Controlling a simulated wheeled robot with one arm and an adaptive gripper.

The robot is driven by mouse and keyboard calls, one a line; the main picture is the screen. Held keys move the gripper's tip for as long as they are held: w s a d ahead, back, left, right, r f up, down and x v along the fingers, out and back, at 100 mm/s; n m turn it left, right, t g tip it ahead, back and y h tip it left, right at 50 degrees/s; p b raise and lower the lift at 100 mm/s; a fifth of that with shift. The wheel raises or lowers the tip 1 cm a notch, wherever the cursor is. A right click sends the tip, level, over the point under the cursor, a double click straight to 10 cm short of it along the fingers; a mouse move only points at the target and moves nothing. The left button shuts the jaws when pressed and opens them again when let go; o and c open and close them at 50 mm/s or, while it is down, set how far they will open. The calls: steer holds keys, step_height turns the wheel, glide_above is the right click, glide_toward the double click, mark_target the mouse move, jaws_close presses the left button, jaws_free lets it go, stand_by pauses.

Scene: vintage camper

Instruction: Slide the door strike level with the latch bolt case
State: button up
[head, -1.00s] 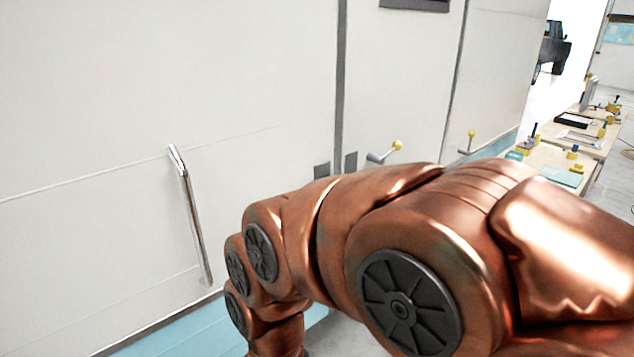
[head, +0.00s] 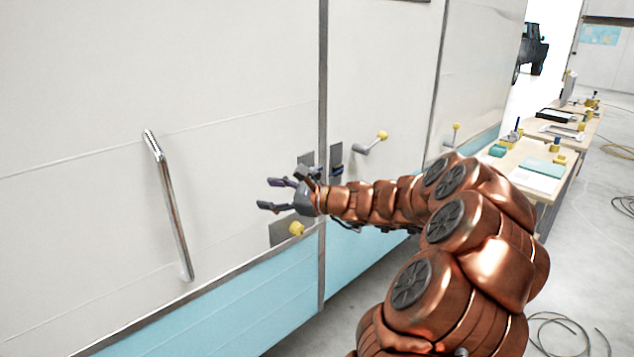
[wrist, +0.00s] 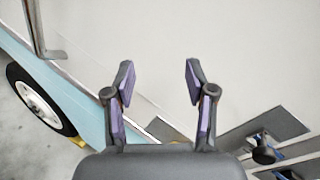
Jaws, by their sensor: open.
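My gripper (head: 268,194) is open and empty, its fingers pointing left along the camper wall in the head view. In the wrist view my gripper (wrist: 158,78) shows both fingers spread with bare pale wall between them. Behind it, dark grey plates flank the vertical door seam: a left plate (head: 305,158), partly covered by my wrist, and a right plate (head: 336,152) with a dark blue part. A lower grey plate (head: 280,236) carries a yellow knob (head: 296,229). I cannot tell which plate is the strike and which the bolt case. A grey plate (wrist: 284,124) shows right of my fingers.
A chrome door handle (head: 172,215) stands out left of my gripper. A lever with a yellow knob (head: 381,136) sticks out right of the seam. Workbenches (head: 545,165) stand at the right; a cable (head: 560,330) lies on the floor. A wheel (wrist: 35,98) shows low on the camper.

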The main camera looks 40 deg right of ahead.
mark_target(318, 177)
steer(key=s+d+f+m+t+h, duration=0.1)
steer(key=s+d+f+m+h, duration=0.2)
steer(key=d, duration=0.6)
steer(key=s+d+m+t+h, duration=0.1)
steer(key=d+m+h, duration=0.35)
steer(key=d, duration=0.45)
steer(key=shift+y, duration=0.45)
steer(key=shift+w+p, duration=1)
steer(key=shift+w, duration=2.6)
steer(key=shift+c, duration=0.2)
jaws_close()
